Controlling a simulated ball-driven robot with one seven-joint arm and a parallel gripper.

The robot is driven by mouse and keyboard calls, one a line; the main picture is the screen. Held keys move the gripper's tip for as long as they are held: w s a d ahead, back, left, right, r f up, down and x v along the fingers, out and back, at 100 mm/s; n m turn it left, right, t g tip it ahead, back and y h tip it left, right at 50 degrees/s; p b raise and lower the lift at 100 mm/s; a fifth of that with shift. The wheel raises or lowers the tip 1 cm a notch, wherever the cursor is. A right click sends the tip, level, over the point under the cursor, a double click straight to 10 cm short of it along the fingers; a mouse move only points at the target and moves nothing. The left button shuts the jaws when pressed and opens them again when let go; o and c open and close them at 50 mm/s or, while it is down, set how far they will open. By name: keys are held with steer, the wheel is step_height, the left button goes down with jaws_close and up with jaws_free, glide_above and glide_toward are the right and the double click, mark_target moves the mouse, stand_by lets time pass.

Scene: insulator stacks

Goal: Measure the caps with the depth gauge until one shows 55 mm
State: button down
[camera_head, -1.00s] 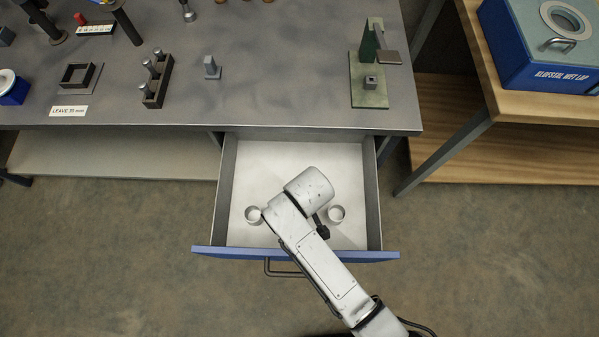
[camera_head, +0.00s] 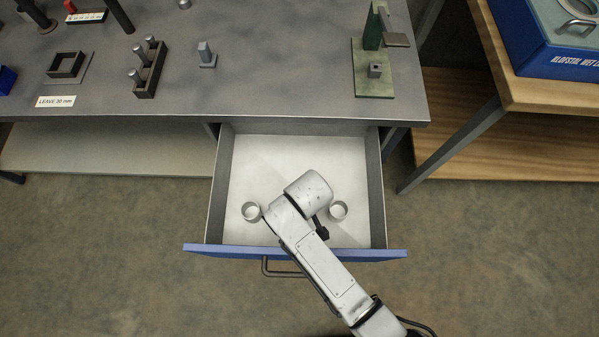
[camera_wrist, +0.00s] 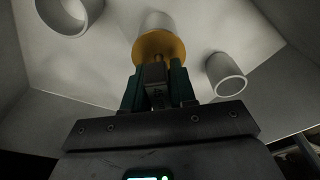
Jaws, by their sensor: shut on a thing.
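In the wrist view my gripper (camera_wrist: 157,92) has its green fingers closed on a dark grey metal piece, which I take to be the depth gauge (camera_wrist: 155,76). An orange-yellow disc (camera_wrist: 158,46) sits just beyond the fingertips. A white cylinder, seemingly a cap (camera_wrist: 157,20), stands behind the disc; I cannot tell whether they touch. One open white cap (camera_wrist: 70,12) is at the upper left and another (camera_wrist: 226,76) is to the right. In the head view two caps (camera_head: 251,212) (camera_head: 338,211) lie in the drawer; my arm hides the gripper and middle cap. No reading is legible.
The open drawer (camera_head: 252,148) has a blue front and mostly bare white floor. The grey bench (camera_head: 290,75) above bears a green stand (camera_head: 374,70), a small grey block (camera_head: 207,55) and a peg rack (camera_head: 149,70). A wooden shelf unit stands right.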

steer(key=shift+f+b, duration=0.45)
steer(key=shift+f, duration=0.35)
stand_by(0.9)
steer(key=c, duration=0.8)
jaws_free()
steer(key=shift+c, duration=0.2)
steer(key=shift+r, duration=0.1)
steer(key=r, duration=0.3)
steer(key=s+r+p, duration=0.1)
steer(key=r, duration=0.3)
steer(key=d+r, duration=0.1)
steer(key=r, duration=0.2)
steer(key=shift+s+r, duration=0.15)
steer(key=shift+r, duration=0.15)
